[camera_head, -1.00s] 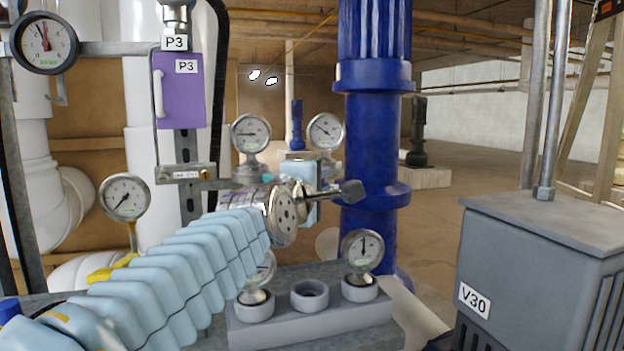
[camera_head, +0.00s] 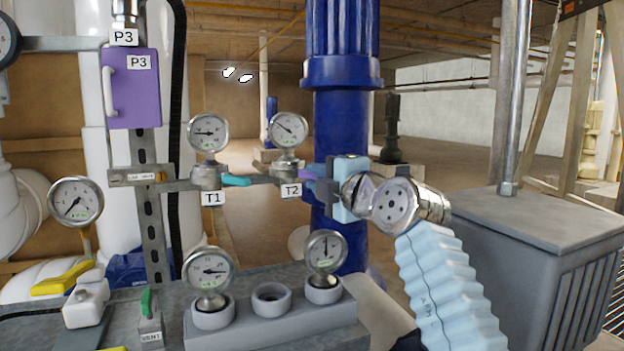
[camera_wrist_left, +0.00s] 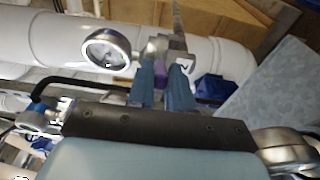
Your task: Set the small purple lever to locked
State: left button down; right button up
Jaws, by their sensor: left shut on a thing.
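The small purple lever (camera_head: 307,173) shows only as a sliver beside the T2 label (camera_head: 291,190), on the pipe below a gauge. My left gripper (camera_head: 321,181) reaches it from the right and is shut on it; the fingers cover much of the lever. In the left wrist view, the purple lever (camera_wrist_left: 160,73) shows between the two blue-grey fingers (camera_wrist_left: 165,92), with a round gauge to the left. The lever's exact angle and any locked mark cannot be made out. My right gripper is not in view.
A teal lever (camera_head: 235,180) sits by the T1 label on the same pipe, left of my gripper. A thick blue pipe (camera_head: 342,120) stands just behind the gripper. Gauges (camera_head: 326,250) rise from a grey block below. A grey V30 box (camera_head: 540,240) stands right.

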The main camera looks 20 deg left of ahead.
pick_arm(q)
jog(key=shift+w+d+f+n+g+y, duration=0.1)
jog(key=shift+w+n+g+y, duration=0.2)
jog(key=shift+n+g, duration=0.25)
jog(key=shift+w+d+n+g+y, duration=0.1)
jog(key=shift+w+n+g+y, duration=0.25)
jog(key=shift+g, duration=0.3)
jog(key=shift+w+d+f+n+g+y, duration=0.1)
jog(key=shift+w+n+g+y, duration=0.25)
jog(key=shift+g, duration=0.25)
jog(key=c, duration=1.1)
grip_release()
jog(key=shift+r, duration=0.1)
jog(key=v, duration=0.7)
jog(key=shift+d+b, duration=0.3)
jog(key=shift+b, duration=0.1)
